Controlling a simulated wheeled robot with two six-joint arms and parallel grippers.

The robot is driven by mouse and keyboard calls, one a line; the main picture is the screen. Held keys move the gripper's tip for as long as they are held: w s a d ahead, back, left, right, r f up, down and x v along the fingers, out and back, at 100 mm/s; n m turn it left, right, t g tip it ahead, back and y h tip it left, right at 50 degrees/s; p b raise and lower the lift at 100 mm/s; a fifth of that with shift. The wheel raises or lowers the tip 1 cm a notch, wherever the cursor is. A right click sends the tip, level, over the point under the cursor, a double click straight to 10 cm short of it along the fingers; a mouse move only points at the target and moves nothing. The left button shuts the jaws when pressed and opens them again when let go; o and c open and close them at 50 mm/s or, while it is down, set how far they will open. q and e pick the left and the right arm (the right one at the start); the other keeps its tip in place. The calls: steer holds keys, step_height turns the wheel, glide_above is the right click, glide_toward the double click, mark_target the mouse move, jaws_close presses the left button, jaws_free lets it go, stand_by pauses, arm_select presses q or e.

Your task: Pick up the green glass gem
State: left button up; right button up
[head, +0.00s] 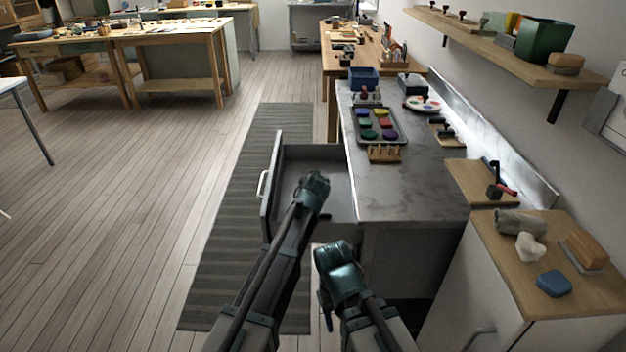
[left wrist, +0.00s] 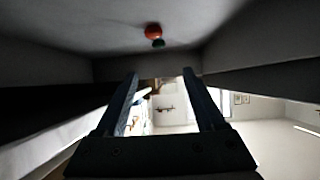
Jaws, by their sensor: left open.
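In the left wrist view a small dark greenish piece (left wrist: 158,43) lies inside the drawer, touching or very close to an orange-red piece (left wrist: 153,29). It is in shadow, so I cannot be sure it is the green glass gem. My left gripper (left wrist: 160,75) is open and empty, with both fingers apart and the pieces beyond their tips. In the head view my left gripper (head: 314,190) is over the open drawer (head: 340,165), and its wrist hides part of the drawer floor. My right gripper (head: 338,265) is in front of the drawer, its fingers not clear.
The drawer's front panel (head: 271,185) stands at the left, its side wall close to my left arm. The marble counter (head: 410,185) holds a paint tray (head: 376,126) and tools. A wooden-topped cabinet (head: 590,292) stands at right. The floor at left is clear.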

arm_select(q)
steer(key=shift+w+a+f, duration=0.1)
steer(key=shift+w+f, duration=0.1)
steer(key=shift+f, duration=0.35)
steer(key=shift+w+b, duration=0.2)
steer(key=shift+b, duration=0.1)
steer(key=b+x, duration=0.3)
steer(key=x, duration=0.3)
steer(key=shift+w+f, duration=0.2)
steer(key=shift+w, duration=0.1)
steer(key=shift+d+b+x, duration=0.2)
steer(key=shift+b+x, duration=1.1)
steer(key=shift+x, duration=1.4)
steer(key=shift+r, duration=0.2)
arm_select(e)
step_height(320, 180, down, 7)
steer(key=shift+w+r, duration=0.2)
steer(key=shift+w, duration=0.2)
arm_select(q)
jaws_close()
